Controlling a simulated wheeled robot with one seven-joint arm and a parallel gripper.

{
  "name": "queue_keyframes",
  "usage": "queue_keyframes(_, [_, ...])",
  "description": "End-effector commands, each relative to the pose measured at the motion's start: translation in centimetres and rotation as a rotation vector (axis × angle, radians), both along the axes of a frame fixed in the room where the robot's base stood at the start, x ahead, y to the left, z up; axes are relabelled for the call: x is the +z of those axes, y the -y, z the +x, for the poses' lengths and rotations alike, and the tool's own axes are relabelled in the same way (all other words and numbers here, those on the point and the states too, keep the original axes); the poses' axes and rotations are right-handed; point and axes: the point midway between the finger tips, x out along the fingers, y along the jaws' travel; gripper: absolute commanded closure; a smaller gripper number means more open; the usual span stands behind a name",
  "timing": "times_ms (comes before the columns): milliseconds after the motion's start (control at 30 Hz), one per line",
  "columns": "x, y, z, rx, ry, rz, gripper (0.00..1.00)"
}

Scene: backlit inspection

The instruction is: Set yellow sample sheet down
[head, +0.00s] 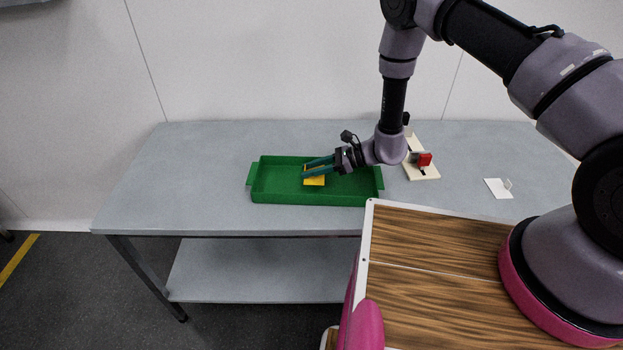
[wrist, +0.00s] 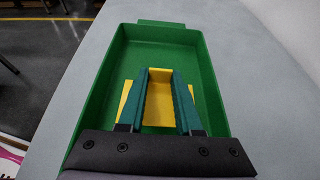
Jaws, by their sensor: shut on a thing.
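The yellow sample sheet (head: 314,182) is inside the green tray (head: 256,180), near the tray's middle. In the wrist view the sheet (wrist: 157,108) shows between and beside my teal fingers, with a raised yellow part at its far end. My gripper (head: 304,170) reaches down into the tray from the right and is shut on the sheet. In the wrist view the fingertips (wrist: 160,78) sit at either side of the raised part. The fingers cover parts of the sheet. I cannot tell whether its underside touches the tray floor.
The tray stands on a grey table (head: 190,170). The tray floor around the sheet is clear, and the table's left side is free.

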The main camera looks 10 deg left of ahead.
Motion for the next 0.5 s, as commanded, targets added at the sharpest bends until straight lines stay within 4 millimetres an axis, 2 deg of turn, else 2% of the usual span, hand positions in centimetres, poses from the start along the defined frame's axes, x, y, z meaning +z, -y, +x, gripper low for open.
queue_keyframes(200, [-3.3, 0.0, -0.1, 0.001, -0.002, -0.002, 1.00])
queue_keyframes(500, [-3.6, 0.0, -0.1, 0.001, -0.001, 0.000, 1.00])
